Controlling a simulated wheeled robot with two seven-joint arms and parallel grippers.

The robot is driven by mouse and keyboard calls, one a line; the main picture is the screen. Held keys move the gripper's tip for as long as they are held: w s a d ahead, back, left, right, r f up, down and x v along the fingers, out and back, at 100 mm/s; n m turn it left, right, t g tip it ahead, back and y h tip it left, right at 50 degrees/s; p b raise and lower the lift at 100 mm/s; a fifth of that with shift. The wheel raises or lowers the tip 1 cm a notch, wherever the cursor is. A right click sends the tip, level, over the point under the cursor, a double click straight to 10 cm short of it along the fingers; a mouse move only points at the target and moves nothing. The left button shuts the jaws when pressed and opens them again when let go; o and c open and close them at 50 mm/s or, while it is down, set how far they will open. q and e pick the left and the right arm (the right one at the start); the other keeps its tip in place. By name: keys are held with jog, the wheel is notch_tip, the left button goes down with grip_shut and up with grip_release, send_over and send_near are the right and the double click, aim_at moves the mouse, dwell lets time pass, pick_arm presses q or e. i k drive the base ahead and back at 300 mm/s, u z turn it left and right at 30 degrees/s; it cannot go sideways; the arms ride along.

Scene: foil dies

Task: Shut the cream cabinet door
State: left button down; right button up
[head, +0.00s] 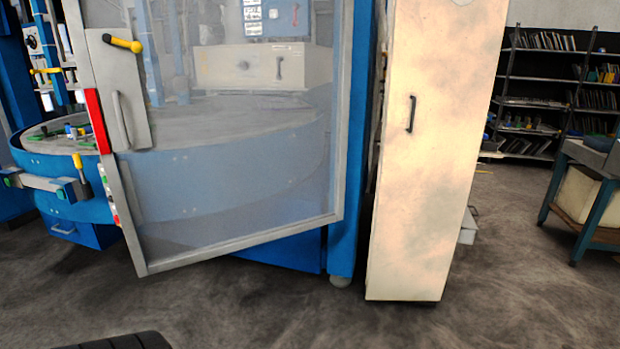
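A tall cream cabinet door (440,170) stands right of centre in the head view, with a dark vertical bar handle (411,115) on its upper left part. Its face is blotchy and its foot is just above the floor. I cannot tell from this view how far it stands open; its hinges and the cabinet interior are hidden. Neither of my grippers is in view.
A blue machine (345,200) stands left of the door. Its grey-framed clear door (240,240) juts forward, with a yellow-tipped lever (122,43). A bookshelf (545,100) and blue-legged bench (590,200) stand right.

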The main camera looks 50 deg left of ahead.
aim_at(444, 53)
jog(key=u, duration=0.25)
jog(key=k, duration=0.65)
jog(key=u, duration=0.7)
jog(key=i, duration=0.9)
jog(key=z, duration=0.45)
jog(key=i, duration=1)
jog(key=z, duration=0.75)
